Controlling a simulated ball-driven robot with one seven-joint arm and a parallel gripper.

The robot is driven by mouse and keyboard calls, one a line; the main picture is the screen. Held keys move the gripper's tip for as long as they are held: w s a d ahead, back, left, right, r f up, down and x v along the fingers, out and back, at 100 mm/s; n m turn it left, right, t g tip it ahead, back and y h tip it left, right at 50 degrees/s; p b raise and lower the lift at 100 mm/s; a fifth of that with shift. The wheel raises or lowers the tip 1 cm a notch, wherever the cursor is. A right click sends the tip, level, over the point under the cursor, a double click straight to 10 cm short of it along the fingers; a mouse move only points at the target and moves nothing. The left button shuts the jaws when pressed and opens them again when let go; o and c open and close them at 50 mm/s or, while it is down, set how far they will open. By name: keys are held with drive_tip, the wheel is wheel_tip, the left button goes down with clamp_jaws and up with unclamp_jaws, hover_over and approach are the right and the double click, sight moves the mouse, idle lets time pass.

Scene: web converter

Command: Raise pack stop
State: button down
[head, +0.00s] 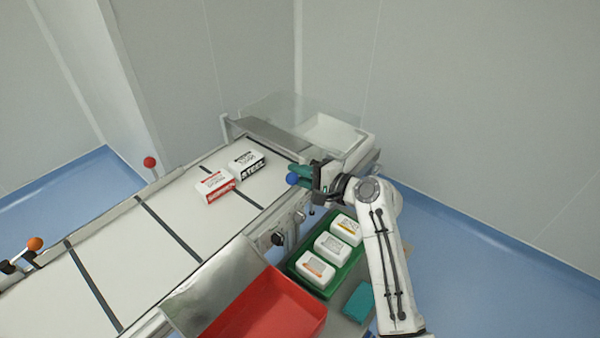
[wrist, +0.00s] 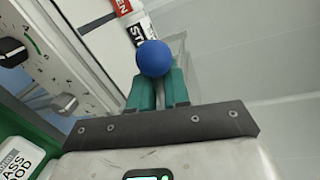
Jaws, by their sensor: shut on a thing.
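My gripper (head: 302,178) is at the right edge of the conveyor, near its far end. In the wrist view its two teal fingers (wrist: 158,84) are shut on the blue ball knob (wrist: 154,58), which sits at their tips. The blue knob also shows in the head view (head: 292,179), just left of the fingers. Any stem under the knob is hidden, and I cannot make out the pack stop itself apart from this knob.
A red-and-white pack (head: 214,187) and a black-and-white pack (head: 246,165) lie on the conveyor (head: 150,245). A clear cover (head: 305,115) stands behind. A green crate (head: 325,290) with white packs and a red tray (head: 265,310) are in front. Dark knobs (wrist: 12,52) line the side panel.

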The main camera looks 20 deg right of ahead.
drive_tip(key=shift+s+f, duration=0.1)
drive_tip(key=shift+f, duration=0.2)
drive_tip(key=c, duration=1.3)
unclamp_jaws()
drive_tip(key=shift+r, duration=0.1)
drive_tip(key=b+v, duration=0.1)
drive_tip(key=v, duration=0.9)
drive_tip(key=shift+s+d+r, duration=0.1)
drive_tip(key=shift+s+d, duration=0.05)
drive_tip(key=shift+s, duration=0.2)
